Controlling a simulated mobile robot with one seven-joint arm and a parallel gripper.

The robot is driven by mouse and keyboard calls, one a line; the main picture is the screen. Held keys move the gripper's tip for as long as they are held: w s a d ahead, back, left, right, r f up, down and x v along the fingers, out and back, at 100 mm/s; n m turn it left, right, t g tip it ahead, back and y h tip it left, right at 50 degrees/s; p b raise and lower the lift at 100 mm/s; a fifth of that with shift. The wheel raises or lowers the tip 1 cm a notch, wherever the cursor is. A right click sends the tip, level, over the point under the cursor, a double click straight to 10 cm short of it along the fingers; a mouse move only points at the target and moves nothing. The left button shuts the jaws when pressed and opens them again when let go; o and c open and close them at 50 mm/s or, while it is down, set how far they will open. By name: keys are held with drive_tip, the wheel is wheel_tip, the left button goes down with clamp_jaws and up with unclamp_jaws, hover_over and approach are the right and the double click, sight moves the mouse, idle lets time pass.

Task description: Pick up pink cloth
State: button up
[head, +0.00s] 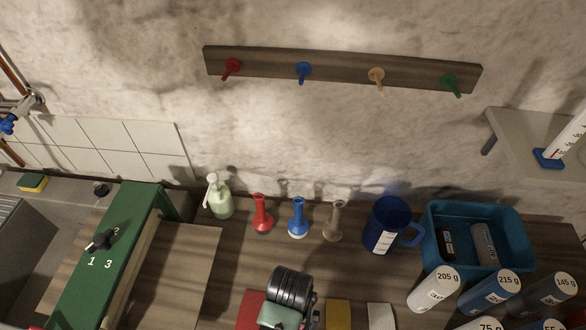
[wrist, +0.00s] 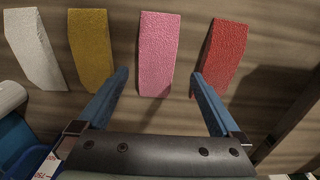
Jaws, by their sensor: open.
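The pink cloth (wrist: 158,50) lies flat on the wooden counter in the wrist view, between a yellow cloth (wrist: 90,48) on its left and a red cloth (wrist: 222,48) on its right. My gripper (wrist: 159,76) is open and empty. In the wrist view its two blue fingers appear on either side of the pink cloth's near part; I cannot tell how high they are above it. In the head view my arm hides the pink cloth, while the red cloth (head: 251,309) and yellow cloth (head: 338,314) show beside the arm.
A white cloth (wrist: 30,48) lies at the left in the wrist view. In the head view, red (head: 262,215), blue (head: 298,219) and tan (head: 334,222) flasks, a blue jug (head: 385,222) and a blue bin (head: 432,225) stand behind. Several labelled bottles (head: 433,289) stand right.

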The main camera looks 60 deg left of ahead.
drive_tip(key=shift+w+f+p, duration=0.2)
drive_tip(key=shift+f+p, duration=0.05)
drive_tip(key=shift+f, duration=1.15)
drive_tip(key=shift+w+f+p, duration=0.15)
drive_tip(key=shift+f+p, duration=0.05)
drive_tip(key=shift+f, duration=1.2)
drive_tip(key=c, duration=1.3)
drive_tip(key=shift+r, duration=0.1)
drive_tip(key=shift+c, duration=0.2)
